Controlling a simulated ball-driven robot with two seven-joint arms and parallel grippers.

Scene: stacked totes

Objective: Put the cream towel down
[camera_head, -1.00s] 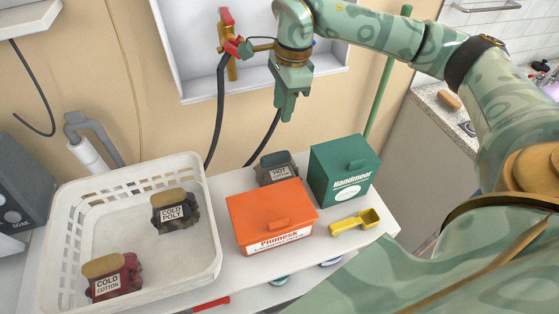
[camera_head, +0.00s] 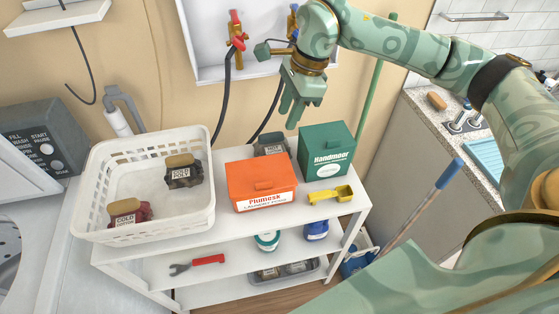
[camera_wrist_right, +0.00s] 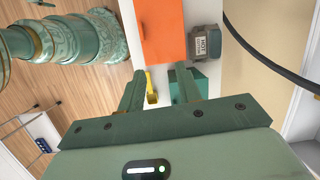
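I see no cream towel in either view. My right gripper (camera_head: 292,113) hangs above the back of the white shelf's top, in front of the wall and over the grey tub. In the right wrist view its two fingers (camera_wrist_right: 160,78) stand apart with nothing between them. The orange box (camera_wrist_right: 160,32), the grey tub labelled HOT (camera_wrist_right: 205,45) and the yellow scoop (camera_wrist_right: 152,88) lie beyond the fingers there. My left gripper is not in view.
The white shelf (camera_head: 230,222) bears a white basket (camera_head: 205,212) with two labelled bundles, an orange box (camera_head: 261,185), a green box (camera_head: 325,152) and a yellow scoop (camera_head: 331,195). Hoses and taps (camera_head: 236,30) are behind. A counter with a sink (camera_head: 466,122) is right.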

